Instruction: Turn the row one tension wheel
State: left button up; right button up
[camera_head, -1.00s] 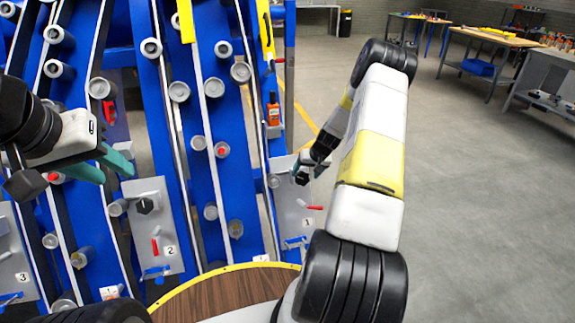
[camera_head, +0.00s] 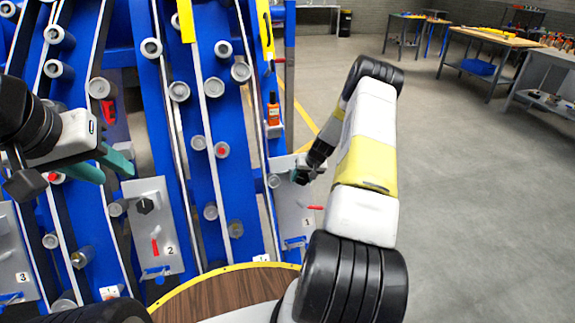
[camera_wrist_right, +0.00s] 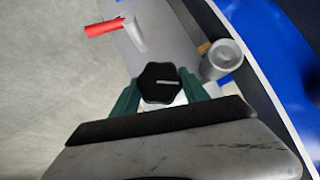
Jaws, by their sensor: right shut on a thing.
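The row one tension wheel is a black six-sided knob with a pale line; in the right wrist view the tension wheel (camera_wrist_right: 160,83) sits between the green fingers of my right gripper (camera_wrist_right: 167,100), which is shut on it. In the head view my right gripper (camera_head: 301,174) is at the plate marked 1 (camera_head: 291,228) and hides the wheel. My left gripper (camera_head: 110,168) is at the left, before the blue frame, away from row one; its green fingers appear apart and empty.
A red lever (camera_head: 315,207) sticks out of plate 1 below my right gripper; it also shows in the right wrist view (camera_wrist_right: 103,27). A grey roller (camera_wrist_right: 222,59) is close beside the fingers. Plate 2 (camera_head: 153,228) stands to the left.

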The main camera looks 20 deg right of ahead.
jog(key=m+y, duration=0.1)
jog(key=m+t+y, duration=0.1)
jog(key=m, duration=0.1)
jog(key=shift+d+f+y, duration=0.1)
jog(key=shift+d+y, duration=0.1)
jog(key=shift+y, duration=0.2)
jog(key=m+t+y, duration=0.1)
jog(key=m+y, duration=0.1)
jog(key=m, duration=0.2)
jog(key=shift+t, duration=0.4)
jog(key=shift+s, duration=0.1)
dwell(0.4)
jog(key=o, duration=1.4)
jog(key=shift+v, duration=3.9)
